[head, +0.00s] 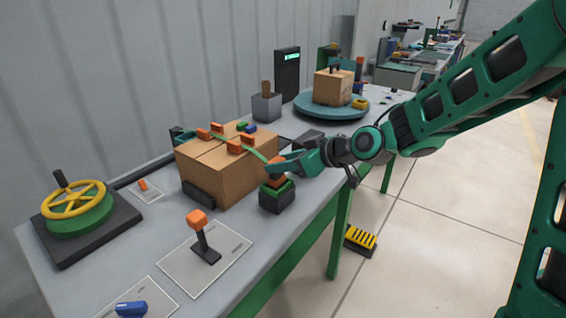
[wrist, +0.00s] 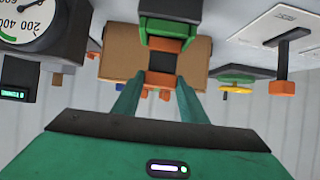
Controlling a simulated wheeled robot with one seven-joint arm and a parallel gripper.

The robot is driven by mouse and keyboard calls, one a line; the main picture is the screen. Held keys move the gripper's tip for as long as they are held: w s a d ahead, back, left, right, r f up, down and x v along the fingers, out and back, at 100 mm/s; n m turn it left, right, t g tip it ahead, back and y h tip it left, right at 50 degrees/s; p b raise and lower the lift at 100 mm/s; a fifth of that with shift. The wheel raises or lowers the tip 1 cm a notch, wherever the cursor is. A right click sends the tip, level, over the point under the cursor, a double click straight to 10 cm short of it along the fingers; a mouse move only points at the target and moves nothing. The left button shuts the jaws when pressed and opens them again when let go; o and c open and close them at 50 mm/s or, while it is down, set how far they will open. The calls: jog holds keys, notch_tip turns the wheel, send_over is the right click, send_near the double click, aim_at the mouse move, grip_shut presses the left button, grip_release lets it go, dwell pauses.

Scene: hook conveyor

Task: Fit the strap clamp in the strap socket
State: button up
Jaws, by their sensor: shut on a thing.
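My gripper (head: 283,166) is shut on the orange strap clamp (head: 276,178), at the near right side of the cardboard box. In the wrist view the clamp (wrist: 161,80) shows between the fingertips (wrist: 160,88). A green strap (head: 252,152) runs over the box top towards the clamp. The strap socket (head: 277,200), a black block with a green upper part, stands on the bench directly below the clamp. It also shows in the wrist view (wrist: 168,30). The clamp looks just above or touching the socket's top; I cannot tell whether it is seated.
The cardboard box (head: 226,180) with several orange pieces on top stands left of the socket. An orange-topped lever (head: 204,240) is in front, a yellow handwheel (head: 74,200) at far left. A turntable (head: 331,106) with another box stands behind. The bench's front edge is close.

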jog(key=shift+f, duration=0.8)
jog(key=o, duration=1.2)
